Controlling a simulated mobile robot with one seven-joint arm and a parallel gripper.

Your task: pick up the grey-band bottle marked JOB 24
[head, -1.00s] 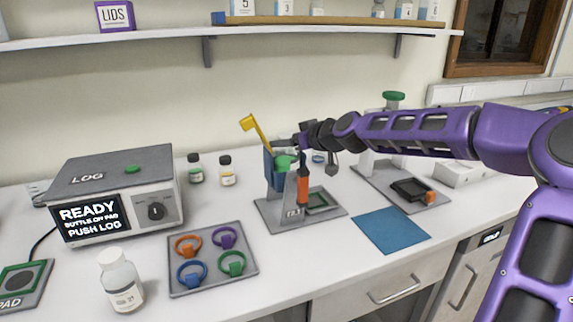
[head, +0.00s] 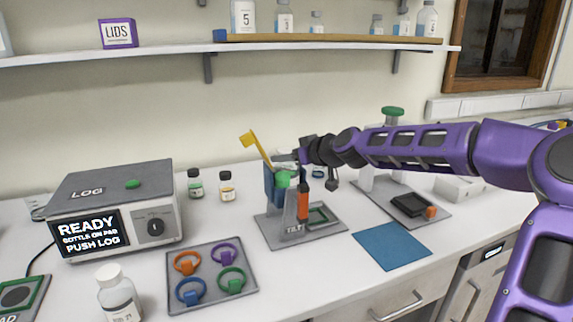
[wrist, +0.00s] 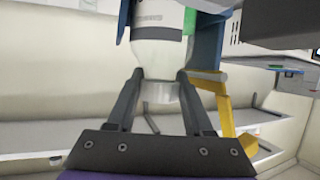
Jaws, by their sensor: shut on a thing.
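In the wrist view, a pale bottle with a grey band (wrist: 160,42) stands between my gripper's fingers (wrist: 160,82). The fingers are shut on its narrow end. Its lettering is too small to read. In the head view, my gripper (head: 287,157) is at the top of the tilt stand (head: 272,188), which has a blue holder, a green part and a yellow lever (head: 256,146). The stand and my gripper mostly hide the held bottle there.
A LOG box (head: 112,210) reading READY stands at the left, with a pad (head: 38,292) in front. A tray of coloured rings (head: 212,276), a blue mat (head: 391,246) and two small vials (head: 227,187) lie around the stand. A shelf (head: 150,53) runs above.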

